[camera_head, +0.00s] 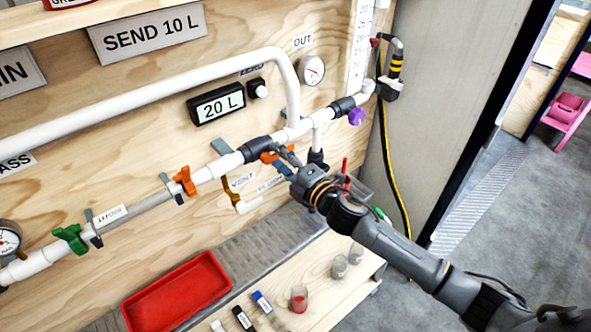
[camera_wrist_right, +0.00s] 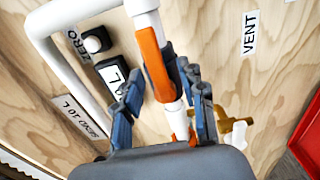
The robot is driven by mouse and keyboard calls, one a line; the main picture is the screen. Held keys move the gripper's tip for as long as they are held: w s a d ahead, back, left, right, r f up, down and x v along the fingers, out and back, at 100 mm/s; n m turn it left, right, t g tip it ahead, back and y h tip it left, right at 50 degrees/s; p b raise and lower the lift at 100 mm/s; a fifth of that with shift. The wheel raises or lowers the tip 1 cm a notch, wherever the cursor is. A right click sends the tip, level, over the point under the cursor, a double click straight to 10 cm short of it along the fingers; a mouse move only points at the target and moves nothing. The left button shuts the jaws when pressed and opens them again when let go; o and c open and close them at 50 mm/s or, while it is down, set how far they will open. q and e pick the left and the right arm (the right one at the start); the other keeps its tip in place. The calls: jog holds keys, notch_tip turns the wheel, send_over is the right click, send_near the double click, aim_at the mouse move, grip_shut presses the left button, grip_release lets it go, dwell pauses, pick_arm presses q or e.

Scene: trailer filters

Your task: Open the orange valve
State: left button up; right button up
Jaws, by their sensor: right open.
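An orange valve handle (camera_wrist_right: 153,62) lies along the white pipe in the right wrist view, in the space between and beyond my fingers. It also shows partly, beside my gripper, in the head view (camera_head: 267,157). My right gripper (camera_head: 284,158) is open at the pipe; in the wrist view its two dark fingers (camera_wrist_right: 163,92) stand apart on either side of the pipe line. I cannot tell whether either finger touches the handle. Another orange valve (camera_head: 184,181) sits farther left on the pipe. My left gripper is not in view.
A brass vent valve (camera_head: 231,192) hangs below the pipe, left of my gripper. A green valve (camera_head: 70,238) and a purple knob (camera_head: 357,116) are on the pipework. A red tray (camera_head: 178,292) and small cups (camera_head: 299,298) stand below. A 20 L display (camera_head: 217,105) is above.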

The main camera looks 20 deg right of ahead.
jog(key=v, duration=1)
jog(key=shift+s, duration=0.2)
jog(key=shift+d+f, duration=0.1)
jog(key=shift+d, duration=0.05)
jog(key=d+f+m+g+h+b, duration=0.15)
jog(key=d+f+m, duration=0.25)
jog(key=f, duration=0.7)
jog(key=d+f+m+g+h, duration=0.2)
jog(key=d+f+m+h, duration=0.1)
jog(key=f, duration=0.8)
jog(key=s+d+f+m+g+h, duration=0.1)
jog(key=s+d+f+m+g, duration=0.1)
jog(key=s+f, duration=0.45)
jog(key=s+d+f+m+g+h, duration=0.1)
jog(key=s+f+m, duration=0.2)
jog(key=f, duration=0.7)
jog(key=s+f+m+g+b, duration=0.2)
jog(key=s+f+m+g, duration=0.2)
jog(key=s+f, duration=1)
jog(key=s+a+f+m+g, duration=0.2)
jog(key=s+f, duration=0.2)
jog(key=s, duration=0.7)
jog(key=s+a+f+m+g, duration=0.2)
jog(key=s+f, duration=0.3)
jog(key=s, duration=0.6)
jog(key=shift+s+a+g, duration=0.15)
jog(key=shift+a+g, duration=0.3)
jog(key=shift+g, duration=0.1)
